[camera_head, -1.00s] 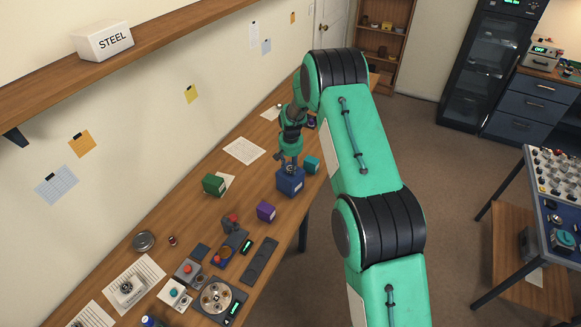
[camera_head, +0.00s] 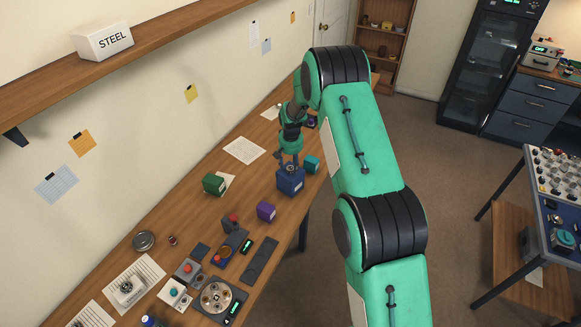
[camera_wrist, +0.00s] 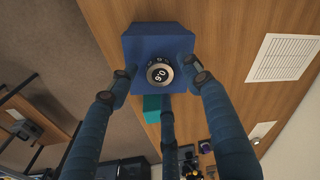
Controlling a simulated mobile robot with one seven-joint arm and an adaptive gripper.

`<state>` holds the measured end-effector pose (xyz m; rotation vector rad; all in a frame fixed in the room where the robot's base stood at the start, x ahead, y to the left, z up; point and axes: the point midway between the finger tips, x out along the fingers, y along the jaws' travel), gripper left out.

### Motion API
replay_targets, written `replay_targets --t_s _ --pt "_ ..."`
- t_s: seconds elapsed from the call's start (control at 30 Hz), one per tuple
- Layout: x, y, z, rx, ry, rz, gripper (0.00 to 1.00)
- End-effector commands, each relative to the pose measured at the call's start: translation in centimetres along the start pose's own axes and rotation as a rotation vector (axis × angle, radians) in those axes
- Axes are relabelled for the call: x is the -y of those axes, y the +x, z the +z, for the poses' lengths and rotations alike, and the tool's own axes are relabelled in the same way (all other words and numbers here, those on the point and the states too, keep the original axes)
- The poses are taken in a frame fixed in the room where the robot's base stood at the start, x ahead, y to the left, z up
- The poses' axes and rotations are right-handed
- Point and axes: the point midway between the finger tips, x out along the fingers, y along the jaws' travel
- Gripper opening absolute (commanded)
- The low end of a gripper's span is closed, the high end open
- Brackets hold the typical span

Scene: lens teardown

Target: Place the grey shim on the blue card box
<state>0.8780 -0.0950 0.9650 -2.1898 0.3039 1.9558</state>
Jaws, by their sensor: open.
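The blue card box (camera_head: 290,182) stands on the wooden bench, and its top fills the upper middle of the wrist view (camera_wrist: 135,50). The grey shim (camera_wrist: 159,73), a round disc with a dark, number-marked middle, lies on the top of the blue box in the wrist view. My gripper (camera_head: 289,164) is just above the box. In the wrist view my gripper (camera_wrist: 160,82) has its fingers spread around the shim, apart from it. In the head view the fingers hide most of the shim.
A teal box (camera_head: 312,164) stands close behind the blue box. A purple box (camera_head: 266,211) and a green box (camera_head: 214,184) stand nearer. Trays and small parts crowd the near bench. A paper sheet (camera_head: 244,150) lies by the wall.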

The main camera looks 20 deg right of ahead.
Motion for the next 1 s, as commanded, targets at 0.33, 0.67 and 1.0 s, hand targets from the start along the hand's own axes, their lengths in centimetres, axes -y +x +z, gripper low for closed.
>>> replay_targets --t_s 0.33,0.67,1.0 --pt "0.0 -4.6 0.0 -0.001 0.000 0.000 0.49" --pt "0.0 -9.5 0.0 0.000 0.000 0.000 0.49" --pt "0.0 -11.1 0.1 0.001 0.000 0.000 0.49"
